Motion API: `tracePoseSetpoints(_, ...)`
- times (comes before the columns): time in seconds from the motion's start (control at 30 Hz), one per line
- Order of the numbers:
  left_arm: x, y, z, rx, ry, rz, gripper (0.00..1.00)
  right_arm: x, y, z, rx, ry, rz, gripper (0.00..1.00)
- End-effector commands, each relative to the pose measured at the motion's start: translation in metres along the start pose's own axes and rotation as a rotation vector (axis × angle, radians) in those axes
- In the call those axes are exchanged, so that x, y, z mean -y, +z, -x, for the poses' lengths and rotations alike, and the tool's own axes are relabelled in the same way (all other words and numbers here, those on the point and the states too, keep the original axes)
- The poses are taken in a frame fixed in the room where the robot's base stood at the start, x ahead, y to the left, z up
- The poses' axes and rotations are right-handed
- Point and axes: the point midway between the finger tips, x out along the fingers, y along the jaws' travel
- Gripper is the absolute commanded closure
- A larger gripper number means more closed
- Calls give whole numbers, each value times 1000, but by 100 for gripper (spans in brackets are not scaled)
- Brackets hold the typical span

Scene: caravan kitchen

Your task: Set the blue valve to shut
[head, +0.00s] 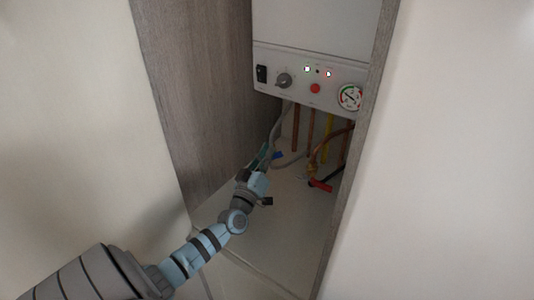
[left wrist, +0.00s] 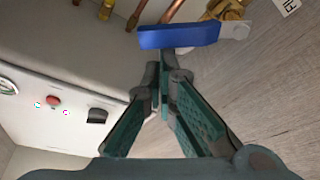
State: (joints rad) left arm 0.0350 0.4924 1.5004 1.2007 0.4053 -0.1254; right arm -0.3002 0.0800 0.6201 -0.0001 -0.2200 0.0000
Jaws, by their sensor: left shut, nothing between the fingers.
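The blue valve's flat lever handle (left wrist: 180,36) lies across the top of the left wrist view, with brass fittings (left wrist: 226,8) behind its right end. In the head view only a small blue piece of the handle (head: 278,155) shows beside my left gripper (head: 266,152). My left gripper, which also shows in the left wrist view (left wrist: 163,66), is shut and empty. Its fingertips are just below the handle in that view; I cannot tell if they touch it. The valve body is mostly hidden in the head view. My right gripper is not in view.
A white boiler (head: 310,78) with a knob, a red button and a gauge hangs above the pipes. A red valve handle (head: 320,185) sits to the right among copper and yellow pipes. Wooden panels (head: 205,90) close in the narrow cupboard on both sides.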

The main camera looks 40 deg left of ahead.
Motion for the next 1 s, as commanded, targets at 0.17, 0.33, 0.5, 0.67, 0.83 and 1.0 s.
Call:
tracePoseSetpoints(0.17, 0, 2, 1, 0, 8, -25, 100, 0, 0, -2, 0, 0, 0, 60)
tracePoseSetpoints(0.33, -1, 5, 2, 1, 19, -54, 100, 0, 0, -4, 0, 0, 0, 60)
tracePoseSetpoints(0.5, -2, 9, 3, 1, 38, -109, 100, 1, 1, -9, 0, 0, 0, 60)
tracePoseSetpoints(0.67, -3, 17, 6, 1, 69, -197, 100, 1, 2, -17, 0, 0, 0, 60)
tracePoseSetpoints(0.83, -4, 26, 9, 1, 113, -322, 100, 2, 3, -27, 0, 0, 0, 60)
tracePoseSetpoints(1.0, -4, 34, 12, 1, 152, -436, 100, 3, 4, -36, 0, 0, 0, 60)
